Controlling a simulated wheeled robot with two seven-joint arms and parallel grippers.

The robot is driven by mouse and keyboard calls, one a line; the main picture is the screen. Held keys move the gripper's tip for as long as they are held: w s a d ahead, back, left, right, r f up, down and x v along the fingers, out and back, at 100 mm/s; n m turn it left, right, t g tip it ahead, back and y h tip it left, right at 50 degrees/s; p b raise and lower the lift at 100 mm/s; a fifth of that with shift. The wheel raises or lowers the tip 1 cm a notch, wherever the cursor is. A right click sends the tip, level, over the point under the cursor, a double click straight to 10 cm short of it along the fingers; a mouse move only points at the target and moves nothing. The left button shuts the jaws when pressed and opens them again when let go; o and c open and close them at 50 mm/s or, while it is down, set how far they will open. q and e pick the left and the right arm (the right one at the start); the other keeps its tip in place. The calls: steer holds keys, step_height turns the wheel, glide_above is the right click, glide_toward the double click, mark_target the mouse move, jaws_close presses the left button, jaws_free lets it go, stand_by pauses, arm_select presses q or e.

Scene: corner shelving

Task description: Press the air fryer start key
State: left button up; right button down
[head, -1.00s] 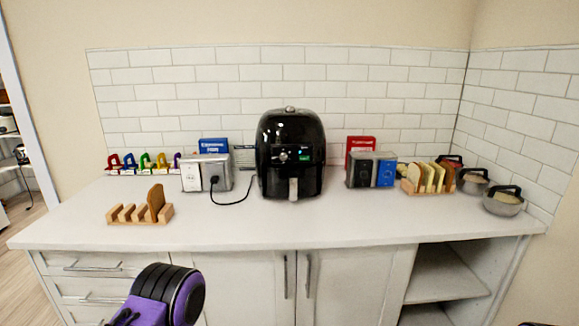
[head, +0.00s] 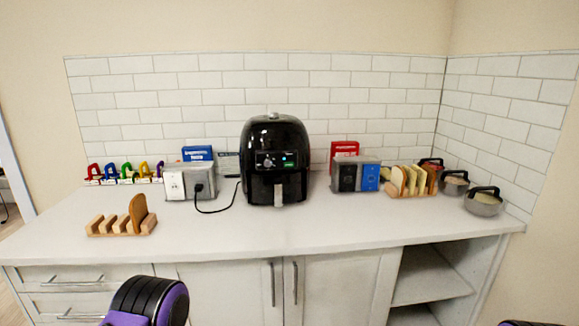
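The black air fryer (head: 275,135) stands upright on the white counter, near the middle against the tiled wall. Its front has a control panel (head: 280,161) with a knob and a small green-lit area; single keys are too small to tell apart. Its drawer handle (head: 279,192) points toward me. A black and purple part of my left arm shows at the bottom left, in front of the cabinets and well short of the air fryer. A dark sliver of my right arm shows at the bottom right corner. Neither gripper's fingers are in view.
Left of the fryer are a wired grey outlet box (head: 198,185), a blue box (head: 198,154), colored clips (head: 125,172) and a wooden rack (head: 121,221) with one bread slice. Right are another switch box (head: 356,177), a red box (head: 344,150), a bread rack (head: 410,183) and lidded pots (head: 484,203). The front counter is clear.

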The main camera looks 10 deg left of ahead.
arm_select(q)
jaws_close()
stand_by(1.5)
